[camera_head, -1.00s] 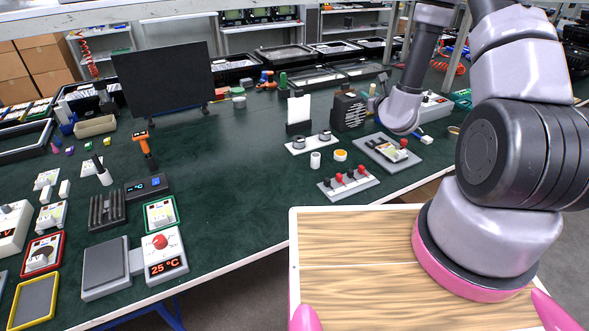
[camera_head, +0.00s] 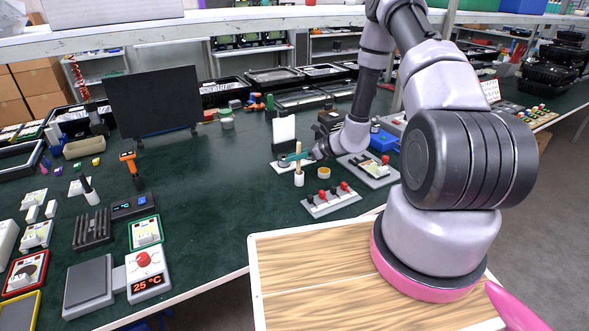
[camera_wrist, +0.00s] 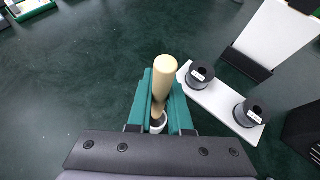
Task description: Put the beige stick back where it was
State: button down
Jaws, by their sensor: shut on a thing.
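The beige stick (camera_head: 298,158) stands upright in a small white cup (camera_head: 299,179) on the green bench. My gripper (camera_head: 293,158) is at the stick's upper part, coming from the right. In the wrist view, my gripper's green fingers (camera_wrist: 162,108) are shut around the beige stick (camera_wrist: 165,72), whose rounded top sticks up above them. The white cup (camera_wrist: 158,123) shows partly between the fingers below the stick. How deep the stick sits in the cup is hidden.
A white plate with two dark spools (camera_wrist: 202,74) lies close to the right of the stick in the wrist view. A white card on a stand (camera_head: 284,130) is behind. A grey block with red and black knobs (camera_head: 331,200) is in front.

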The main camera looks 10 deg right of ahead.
jog(key=shift+f, duration=2.05)
jog(key=shift+f, duration=0.15)
jog(key=c, duration=0.8)
grip_release()
jog(key=shift+c, duration=0.2)
